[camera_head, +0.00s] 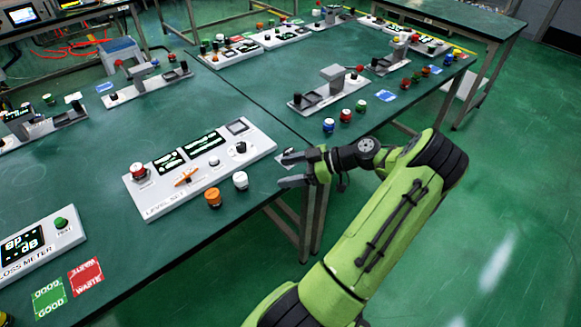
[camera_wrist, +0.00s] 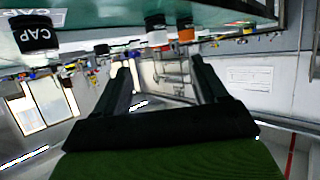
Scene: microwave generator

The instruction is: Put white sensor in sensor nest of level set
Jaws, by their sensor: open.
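The white sensor (camera_head: 240,181) stands upright on the table in front of the LEVEL SET panel (camera_head: 160,207), close to its right half. It also shows at the top of the wrist view (camera_wrist: 156,37). An orange sensor (camera_head: 212,197) stands just left of it. I cannot tell which feature is the sensor nest. My gripper (camera_head: 283,170) is open and empty, right of the white sensor at the table edge, its fingers pointing left.
In the wrist view a black CAP piece (camera_wrist: 35,35) shows at upper left. Green GOOD (camera_head: 50,299) and red WASTE (camera_head: 86,277) mats lie at the near left beside the loss meter (camera_head: 40,245). Blue, red and green pieces (camera_head: 345,115) stand on the right table. Floor is open at right.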

